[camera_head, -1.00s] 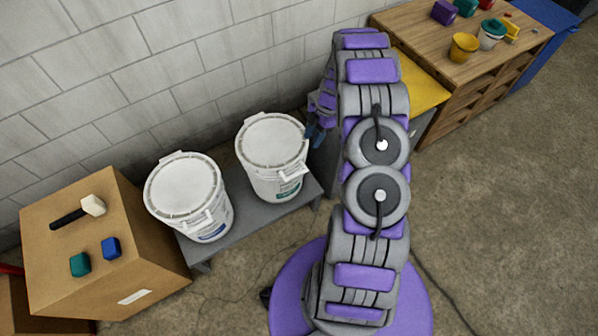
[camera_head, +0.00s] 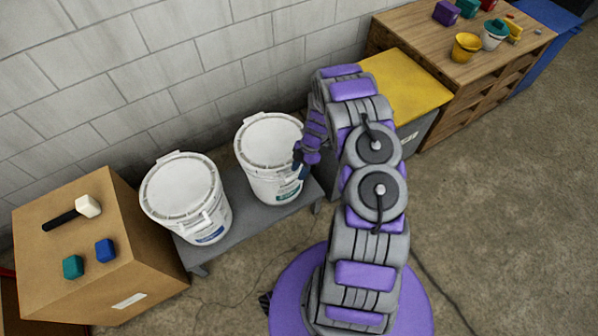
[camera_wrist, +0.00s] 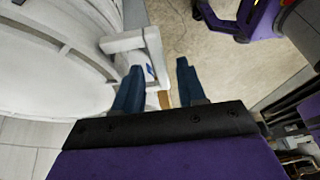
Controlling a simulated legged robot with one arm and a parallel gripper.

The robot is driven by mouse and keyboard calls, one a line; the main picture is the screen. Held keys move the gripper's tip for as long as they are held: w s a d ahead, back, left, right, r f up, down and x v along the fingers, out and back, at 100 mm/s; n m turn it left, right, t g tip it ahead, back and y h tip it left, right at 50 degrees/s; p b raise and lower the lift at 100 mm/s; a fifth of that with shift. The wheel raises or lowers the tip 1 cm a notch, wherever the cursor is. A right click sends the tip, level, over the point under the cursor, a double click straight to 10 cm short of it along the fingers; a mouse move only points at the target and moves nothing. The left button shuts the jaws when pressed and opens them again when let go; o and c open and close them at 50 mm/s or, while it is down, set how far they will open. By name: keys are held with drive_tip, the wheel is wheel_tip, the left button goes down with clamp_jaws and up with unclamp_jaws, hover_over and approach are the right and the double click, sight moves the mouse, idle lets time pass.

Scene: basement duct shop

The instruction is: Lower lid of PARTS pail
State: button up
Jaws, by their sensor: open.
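Two white pails with white lids stand side by side on a low grey bench: a left pail (camera_head: 190,205) with a blue-marked label and a right pail (camera_head: 268,178) with a green-marked label. The labels are too small to read, so I cannot tell which is PARTS. Both lids look down on their rims. My gripper (camera_head: 300,162) is at the right side of the right pail, near its rim. In the wrist view my gripper (camera_wrist: 160,88) is open, its blue fingers beside a white tab (camera_wrist: 145,50) on the pail (camera_wrist: 60,60). Contact is unclear.
A cardboard box (camera_head: 150,270) at left carries a mallet (camera_head: 75,211) and two small blocks. A yellow-topped grey cabinet (camera_head: 415,85) and a wooden workbench (camera_head: 410,30) with small items stand at right. The block wall is close behind the pails. Floor at right is clear.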

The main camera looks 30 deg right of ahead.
drive_tip(key=shift+a+f, duration=0.15)
drive_tip(key=shift+f, duration=0.25)
clamp_jaws()
drive_tip(key=shift+r, duration=0.1)
idle(0.4)
